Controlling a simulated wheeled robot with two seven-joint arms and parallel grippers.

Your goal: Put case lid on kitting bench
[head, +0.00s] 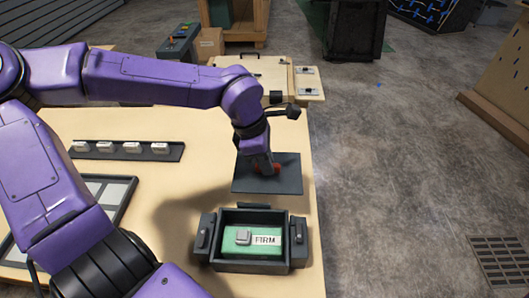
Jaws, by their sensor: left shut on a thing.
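The case lid (285,181) is a dark grey flat plate beyond the open case in the head view. My left gripper (262,169) is shut on the lid from above, by a small red part near its middle that my gripper partly hides. The lid looks level; I cannot tell whether it touches the bench or is just above it. The kitting bench (203,172) is a pale wood top. My right gripper is not in view.
A dark open case (251,267) holds a green block (266,252) labelled FIRM. A rail with several white pieces (120,156) and a tray with pale squares (117,190) lie left. A pale toolcase (249,65) stands at the back. Open floor lies right.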

